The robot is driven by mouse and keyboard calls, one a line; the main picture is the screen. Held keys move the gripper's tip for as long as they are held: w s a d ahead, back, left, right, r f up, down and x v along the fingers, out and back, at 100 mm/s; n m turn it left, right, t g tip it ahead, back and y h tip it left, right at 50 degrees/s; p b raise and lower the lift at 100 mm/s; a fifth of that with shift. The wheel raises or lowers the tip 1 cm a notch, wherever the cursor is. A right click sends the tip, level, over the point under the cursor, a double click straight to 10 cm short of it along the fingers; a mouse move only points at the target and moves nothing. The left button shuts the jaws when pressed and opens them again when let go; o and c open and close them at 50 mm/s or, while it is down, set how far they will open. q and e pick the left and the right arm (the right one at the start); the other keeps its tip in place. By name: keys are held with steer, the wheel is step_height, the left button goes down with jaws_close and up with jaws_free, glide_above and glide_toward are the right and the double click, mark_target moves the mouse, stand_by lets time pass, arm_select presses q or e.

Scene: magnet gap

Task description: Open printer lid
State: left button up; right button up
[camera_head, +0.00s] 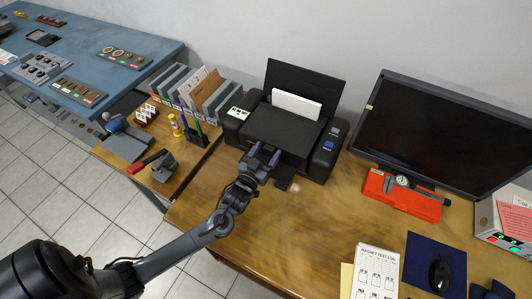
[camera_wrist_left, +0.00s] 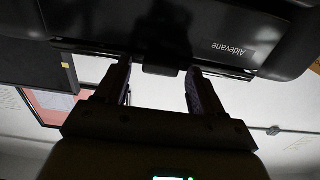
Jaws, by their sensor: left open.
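The black printer (camera_head: 326,146) stands on the wooden desk against the wall. Its flat top lid (camera_head: 283,130) looks down. White paper (camera_head: 296,106) stands behind the lid against a raised rear support. My left gripper (camera_head: 264,153) is at the printer's front edge, fingers apart and empty, pointing toward the lid. In the left wrist view, the printer's dark front (camera_wrist_left: 200,30) with upside-down lettering fills the top. A small dark tab (camera_wrist_left: 160,70) shows between the fingertips of the left gripper (camera_wrist_left: 159,72). I cannot tell whether the fingers touch it. My right gripper is not in view.
A monitor (camera_head: 440,130) stands right of the printer, with a red case (camera_head: 402,196) below it. The desk (camera_head: 290,225) in front of the printer is mostly clear.

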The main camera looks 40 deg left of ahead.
arm_select(q)
jaws_close()
stand_by(0.4)
steer(key=shift+r, duration=0.1)
